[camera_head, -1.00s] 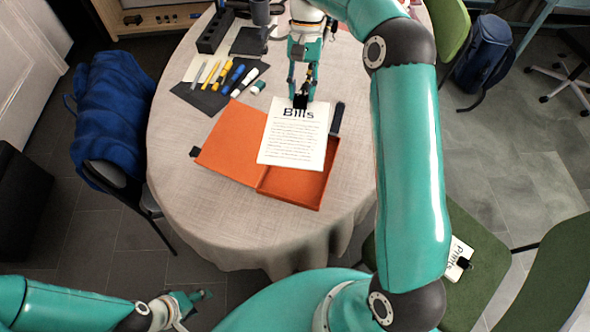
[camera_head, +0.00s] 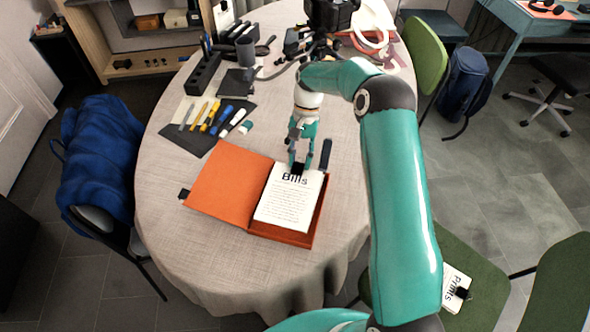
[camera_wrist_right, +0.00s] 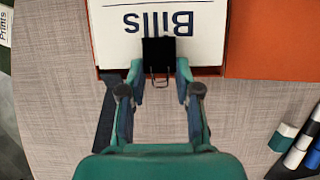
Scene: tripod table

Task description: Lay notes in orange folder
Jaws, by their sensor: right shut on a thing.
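The orange folder (camera_head: 225,185) lies open on the round table; part of it shows in the wrist view (camera_wrist_right: 275,45). White notes titled "Bills" (camera_head: 288,205), with a black clip at the top edge, are within its right-hand tray half. They also show in the wrist view (camera_wrist_right: 110,35). My right gripper (camera_head: 299,168) reaches in from the far side and is shut on the clip; in the wrist view its fingers (camera_wrist_right: 158,78) flank it. Whether the sheets rest fully on the tray bottom is hard to tell. My left gripper is out of view.
Pens and markers (camera_head: 215,115) lie on a dark mat left of the arm. A dark bar (camera_head: 325,154) lies by the folder's far right corner. Clipped "Prints" notes (camera_head: 455,285) lie on a green chair. The tablecloth in front of the folder is clear.

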